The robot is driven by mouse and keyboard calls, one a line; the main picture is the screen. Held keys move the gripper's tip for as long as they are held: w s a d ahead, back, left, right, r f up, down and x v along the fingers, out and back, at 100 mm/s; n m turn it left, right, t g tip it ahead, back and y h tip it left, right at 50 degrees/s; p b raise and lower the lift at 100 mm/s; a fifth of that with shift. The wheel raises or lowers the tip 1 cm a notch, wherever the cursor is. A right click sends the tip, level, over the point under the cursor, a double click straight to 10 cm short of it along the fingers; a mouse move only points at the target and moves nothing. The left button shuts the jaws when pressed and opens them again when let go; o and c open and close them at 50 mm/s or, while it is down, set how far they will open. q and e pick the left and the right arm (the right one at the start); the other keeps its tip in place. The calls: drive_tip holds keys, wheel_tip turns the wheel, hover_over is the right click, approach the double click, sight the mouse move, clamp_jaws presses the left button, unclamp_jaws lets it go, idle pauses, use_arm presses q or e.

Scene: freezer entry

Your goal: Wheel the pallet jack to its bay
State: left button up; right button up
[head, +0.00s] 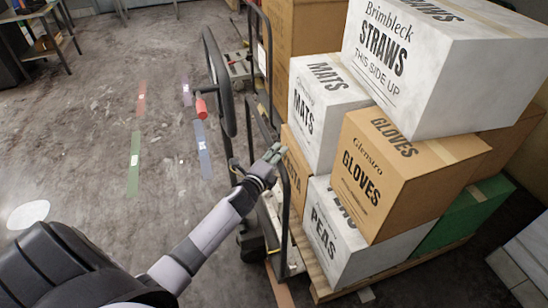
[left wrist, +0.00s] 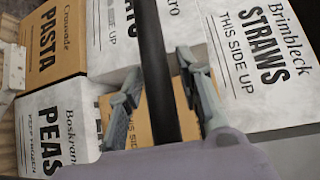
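The pallet jack (head: 229,105) stands in the middle of the head view, its black loop handle raised and a red grip at the handle's left side. Its black upright frame (head: 286,215) stands beside a wooden pallet (head: 316,272) stacked with boxes. My left gripper (head: 272,154) is at the frame, right of and below the loop handle. In the left wrist view a black bar (left wrist: 157,70) runs between the two spread fingers, with gaps showing on both sides. I cannot tell whether a finger touches it. My right gripper is not in view.
White and brown boxes, including a straws box (head: 440,75) and a gloves box (head: 385,175), rise at the right. Coloured tape strips (head: 134,160) mark the floor left of the jack. A metal table (head: 40,35) stands far left. The left floor is mostly clear.

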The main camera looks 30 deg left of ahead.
use_arm(q)
drive_tip(key=shift+o, duration=0.6)
drive_tip(key=shift+s+a, duration=0.3)
drive_tip(key=shift+a, duration=0.05)
drive_tip(key=shift+s, duration=0.1)
drive_tip(key=s+d+r, duration=0.1)
drive_tip(key=s, duration=1)
drive_tip(key=shift+s+r, duration=0.3)
drive_tip(key=shift+s, duration=0.05)
drive_tip(key=shift+d, duration=0.1)
drive_tip(key=w+f+b, duration=0.1)
drive_tip(key=w+b, duration=0.5)
drive_tip(key=w, duration=0.8)
drive_tip(key=shift+w+d+f, duration=0.2)
drive_tip(key=shift+w+f, duration=0.1)
drive_tip(key=shift+f, duration=0.05)
drive_tip(key=shift+c, duration=0.3)
